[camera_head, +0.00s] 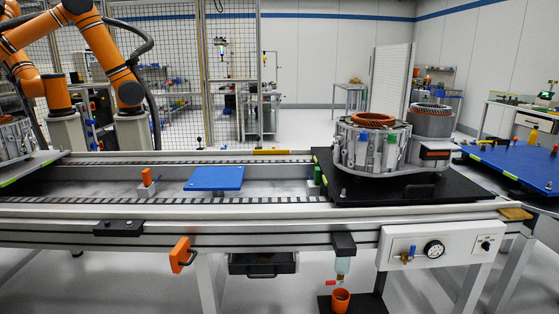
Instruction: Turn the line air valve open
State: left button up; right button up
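A small valve with a blue lever and a brass body (407,256) sits on the left part of a white panel (460,258) at the front right of the conveyor. The lever looks roughly upright, but it is too small to tell its exact angle. A round black-rimmed pressure gauge (433,249) is just right of the valve; its needle is too small to read. A black knob (486,245) is at the panel's right end. Neither of my grippers is in view.
A clear bowl (343,266) with a red lever hangs left of the panel, above an orange cup (341,300). An orange handle (181,254) juts from the conveyor front. A stator housing (370,148) stands on a black plate above the panel. The floor in front is partly clear.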

aim_at(413, 247)
jog(key=i+z, duration=0.1)
jog(key=z, duration=0.35)
jog(key=i+z, duration=0.1)
jog(key=z, duration=0.4)
